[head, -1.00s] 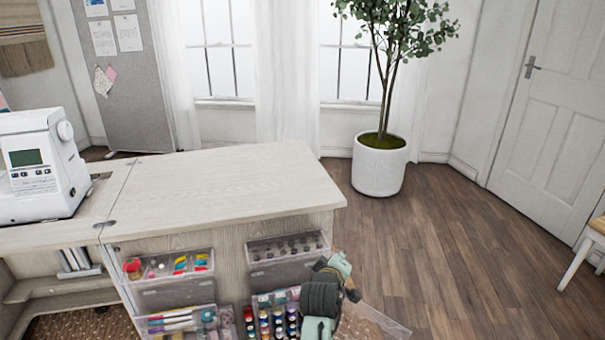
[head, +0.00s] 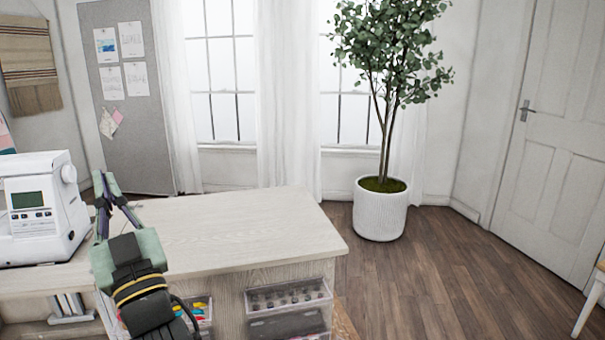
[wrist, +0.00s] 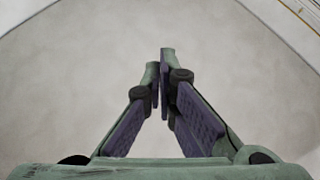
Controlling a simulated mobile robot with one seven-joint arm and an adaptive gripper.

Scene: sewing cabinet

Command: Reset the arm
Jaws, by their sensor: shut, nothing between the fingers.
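My gripper (head: 103,188) is raised in the head view, in front of the cabinet's left part and just right of the sewing machine. Its green fingers point up and away from me. In the wrist view the two fingers (wrist: 159,62) meet at their tips with nothing between them. My gripper appears clear of the cabinet top, though the exact gap cannot be told.
The white sewing machine (head: 41,212) stands on the cabinet top (head: 240,226) at left. Clear bins of supplies (head: 288,297) hang on the cabinet front. A potted tree (head: 380,208) stands behind at right.

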